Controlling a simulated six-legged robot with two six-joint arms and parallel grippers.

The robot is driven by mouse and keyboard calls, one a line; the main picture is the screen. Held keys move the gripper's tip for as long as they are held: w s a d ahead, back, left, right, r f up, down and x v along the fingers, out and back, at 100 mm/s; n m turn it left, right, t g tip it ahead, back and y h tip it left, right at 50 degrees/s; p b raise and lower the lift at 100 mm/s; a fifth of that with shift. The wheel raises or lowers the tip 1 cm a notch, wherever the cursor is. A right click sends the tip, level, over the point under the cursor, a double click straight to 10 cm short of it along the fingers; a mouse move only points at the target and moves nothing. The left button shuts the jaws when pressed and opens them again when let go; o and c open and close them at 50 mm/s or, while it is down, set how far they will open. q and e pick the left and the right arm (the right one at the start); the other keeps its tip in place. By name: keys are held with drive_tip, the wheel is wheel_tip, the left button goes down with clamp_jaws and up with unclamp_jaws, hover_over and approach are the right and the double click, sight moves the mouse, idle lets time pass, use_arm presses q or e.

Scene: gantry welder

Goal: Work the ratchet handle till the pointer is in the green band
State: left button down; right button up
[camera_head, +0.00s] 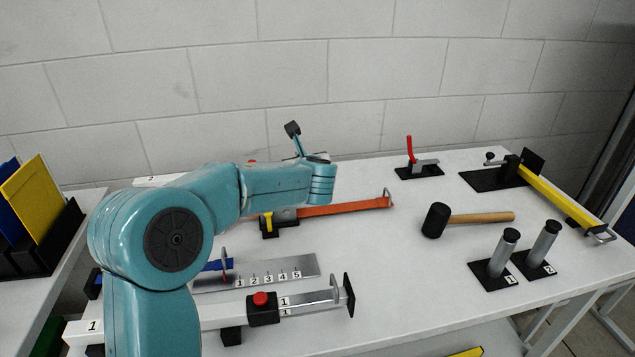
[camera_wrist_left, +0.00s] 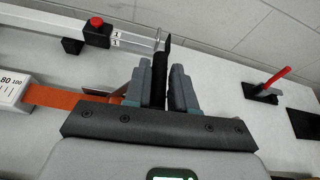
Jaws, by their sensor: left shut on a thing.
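My left gripper (camera_wrist_left: 162,88) is shut on a black upright piece, which looks like the ratchet handle (camera_wrist_left: 158,72), in the left wrist view. In the head view my left arm hides most of the gripper; a black-tipped lever (camera_head: 292,130) rises just behind my wrist. The orange strap (camera_head: 350,206) runs right to a metal hook end; it also shows in the left wrist view (camera_wrist_left: 55,97). A white gauge (camera_wrist_left: 12,88) with marks 80 and 100 is cut off at the left edge there. Its pointer and green band are not visible. My right gripper is not in view.
A clamp bar with a red button (camera_head: 260,298) lies in front. Bare table lies around the mallet.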

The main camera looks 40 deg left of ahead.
use_arm(q)
drive_tip(key=s+a+n+t+h+b, duration=0.1)
drive_tip(key=s+a+n+t+b, duration=0.2)
drive_tip(key=b, duration=0.7)
drive_tip(key=shift+s+a+f+n+h, duration=0.35)
drive_tip(key=shift+s+a+n, duration=0.65)
drive_tip(key=shift+s+a, duration=0.65)
drive_tip(key=shift+s+d+r, duration=0.1)
drive_tip(key=shift+s+d, duration=0.15)
drive_tip(key=c, duration=1.1)
unclamp_jaws()
drive_tip(key=shift+w, duration=0.1)
drive_tip(key=shift+o, duration=0.2)
drive_tip(key=shift+r, duration=0.15)
